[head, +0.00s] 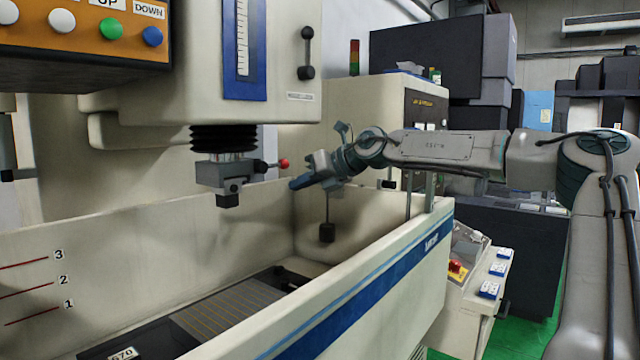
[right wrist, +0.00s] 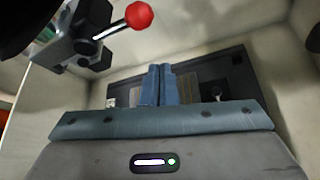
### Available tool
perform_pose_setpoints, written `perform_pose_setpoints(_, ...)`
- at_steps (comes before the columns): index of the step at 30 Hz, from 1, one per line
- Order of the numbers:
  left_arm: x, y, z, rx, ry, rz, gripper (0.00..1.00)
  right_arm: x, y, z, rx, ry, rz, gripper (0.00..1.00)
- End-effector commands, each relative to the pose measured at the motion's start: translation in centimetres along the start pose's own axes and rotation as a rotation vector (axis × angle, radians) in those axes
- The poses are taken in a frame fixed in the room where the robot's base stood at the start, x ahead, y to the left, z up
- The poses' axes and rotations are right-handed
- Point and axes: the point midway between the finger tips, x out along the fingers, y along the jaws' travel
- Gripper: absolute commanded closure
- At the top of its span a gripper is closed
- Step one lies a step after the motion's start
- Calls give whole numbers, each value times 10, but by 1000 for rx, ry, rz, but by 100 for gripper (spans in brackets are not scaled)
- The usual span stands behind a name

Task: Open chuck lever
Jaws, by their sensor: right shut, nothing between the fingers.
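The chuck lever (head: 272,164) is a short metal rod with a red ball knob (head: 284,163). It sticks out to the right from the grey chuck (head: 222,176) under the black bellows. In the right wrist view the red knob (right wrist: 139,15) and the lever rod (right wrist: 110,31) are at the upper left, beside the chuck body (right wrist: 82,38). My right gripper (head: 293,186) is just right of and slightly below the knob, apart from it in the picture. In the right wrist view its blue fingers (right wrist: 155,85) are together and empty. My left gripper is not visible.
A cream tank with high walls (head: 370,270) surrounds a slotted work table (head: 225,310) below. A dark block on a rod (head: 327,232) hangs below my right gripper. A button panel (head: 85,30) overhangs at the upper left. The tank's middle is open.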

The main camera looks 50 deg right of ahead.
Motion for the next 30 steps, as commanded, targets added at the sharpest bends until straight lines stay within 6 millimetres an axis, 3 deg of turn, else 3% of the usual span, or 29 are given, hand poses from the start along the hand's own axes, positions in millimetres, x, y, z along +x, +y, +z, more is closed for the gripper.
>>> perform_pose_setpoints(1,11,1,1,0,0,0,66,-6,1,-3,-2,-6,4,100)
perform_pose_setpoints(6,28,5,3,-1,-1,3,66,-32,6,-4,-1,-5,2,100)
perform_pose_setpoints(15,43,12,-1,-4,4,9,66,-66,14,-4,-1,-2,1,100)
perform_pose_setpoints(30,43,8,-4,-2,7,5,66,-72,16,-3,1,1,0,100)
